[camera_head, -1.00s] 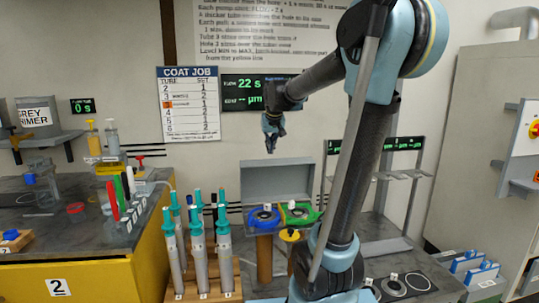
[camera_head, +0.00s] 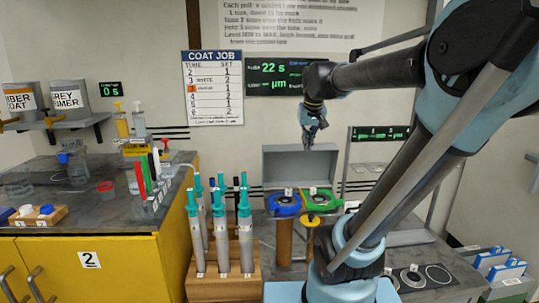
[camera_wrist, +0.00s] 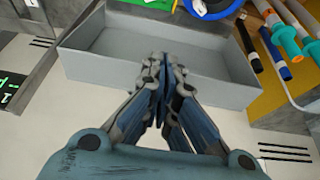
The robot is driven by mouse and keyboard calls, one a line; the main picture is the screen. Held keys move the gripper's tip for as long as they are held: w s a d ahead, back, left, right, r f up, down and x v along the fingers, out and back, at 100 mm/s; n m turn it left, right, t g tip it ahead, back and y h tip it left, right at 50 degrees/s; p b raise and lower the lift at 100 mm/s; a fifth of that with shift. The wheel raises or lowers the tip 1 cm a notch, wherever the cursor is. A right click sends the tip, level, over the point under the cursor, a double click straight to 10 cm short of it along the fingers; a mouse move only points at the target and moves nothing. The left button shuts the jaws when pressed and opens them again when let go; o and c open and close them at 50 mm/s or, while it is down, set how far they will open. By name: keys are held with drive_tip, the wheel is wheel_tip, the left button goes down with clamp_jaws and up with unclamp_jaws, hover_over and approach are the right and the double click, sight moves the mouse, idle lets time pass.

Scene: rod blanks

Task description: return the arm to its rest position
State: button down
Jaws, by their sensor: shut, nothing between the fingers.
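My gripper (camera_head: 311,136) hangs from the raised arm, pointing down, in front of the back wall and above the grey open box (camera_head: 300,160). Its fingers are shut with nothing between them. In the wrist view my gripper (camera_wrist: 161,65) shows its two fingers pressed together, with the grey box (camera_wrist: 100,65) behind them. My arm reaches from the right side of the head view across to the gripper and stays clear of the bench things.
Teal-topped tubes (camera_head: 219,210) stand in a wooden rack (camera_head: 222,283). A blue ring (camera_head: 284,205) and a green ring (camera_head: 318,202) lie before the box. A yellow cabinet (camera_head: 140,265) stands left. A grey rack (camera_head: 378,160) stands right.

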drive_tip(key=s+d+f+g, duration=0.1)
drive_tip(key=s+d+f, duration=0.1)
drive_tip(key=s+f, duration=0.8)
drive_tip(key=s+d+f+g, duration=0.1)
drive_tip(key=s+d+f, duration=0.1)
drive_tip(key=s+f, duration=0.8)
drive_tip(key=shift+s+d+f+m, duration=0.15)
drive_tip(key=shift+s+f+m, duration=0.15)
drive_tip(key=shift+s, duration=0.3)
drive_tip(key=shift+w+f+g, duration=0.15)
drive_tip(key=shift+w+g, duration=0.15)
drive_tip(key=shift+w, duration=0.15)
